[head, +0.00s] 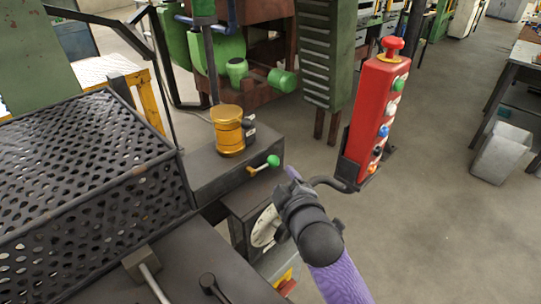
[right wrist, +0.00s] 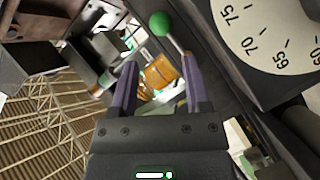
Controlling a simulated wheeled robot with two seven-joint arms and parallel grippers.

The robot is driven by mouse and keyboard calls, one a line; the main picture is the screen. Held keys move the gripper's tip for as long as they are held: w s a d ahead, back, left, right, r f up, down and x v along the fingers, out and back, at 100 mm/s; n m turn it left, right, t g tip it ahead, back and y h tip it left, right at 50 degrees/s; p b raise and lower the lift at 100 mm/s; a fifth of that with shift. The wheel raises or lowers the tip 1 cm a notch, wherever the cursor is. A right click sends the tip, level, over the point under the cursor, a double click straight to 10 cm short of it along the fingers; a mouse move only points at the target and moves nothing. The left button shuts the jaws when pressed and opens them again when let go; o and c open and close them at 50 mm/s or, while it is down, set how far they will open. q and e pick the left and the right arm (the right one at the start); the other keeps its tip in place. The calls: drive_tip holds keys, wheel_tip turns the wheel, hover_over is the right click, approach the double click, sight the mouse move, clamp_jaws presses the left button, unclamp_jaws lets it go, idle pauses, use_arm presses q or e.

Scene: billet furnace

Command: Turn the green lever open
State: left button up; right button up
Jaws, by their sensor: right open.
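The green lever is a green ball knob (head: 273,160) on a short brass-coloured rod, on the front of a dark metal block in the head view. In the right wrist view the green knob (right wrist: 161,24) shows ahead of my fingertips, roughly between their two lines. My right gripper (head: 291,173) is just right of and below the knob in the head view. In the right wrist view its purple fingers (right wrist: 162,75) are apart, with nothing held between them. A gap appears to remain between fingers and knob. My left gripper is not in view.
A golden cylinder (head: 228,130) stands on the block (head: 205,168) behind the lever. A red button box (head: 375,115) on a bent arm rises close to the right of my gripper. A white dial (right wrist: 275,35) is beside it. A perforated guard (head: 80,170) fills the left.

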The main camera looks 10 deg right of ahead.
sight(274, 166)
drive_tip(key=b+x, duration=0.1)
drive_tip(key=x, duration=0.2)
drive_tip(key=b+x, duration=0.1)
drive_tip(key=x, duration=0.3)
drive_tip(key=shift+s+f, duration=0.1)
drive_tip(key=shift+f, duration=0.15)
drive_tip(key=shift+w+a+b, duration=0.1)
drive_tip(key=shift+w+b, duration=0.2)
drive_tip(key=shift+w, duration=0.35)
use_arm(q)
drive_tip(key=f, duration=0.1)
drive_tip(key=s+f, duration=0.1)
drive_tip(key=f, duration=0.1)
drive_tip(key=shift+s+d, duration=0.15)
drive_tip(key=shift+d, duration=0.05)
use_arm(e)
drive_tip(key=c, duration=0.4)
clamp_jaws()
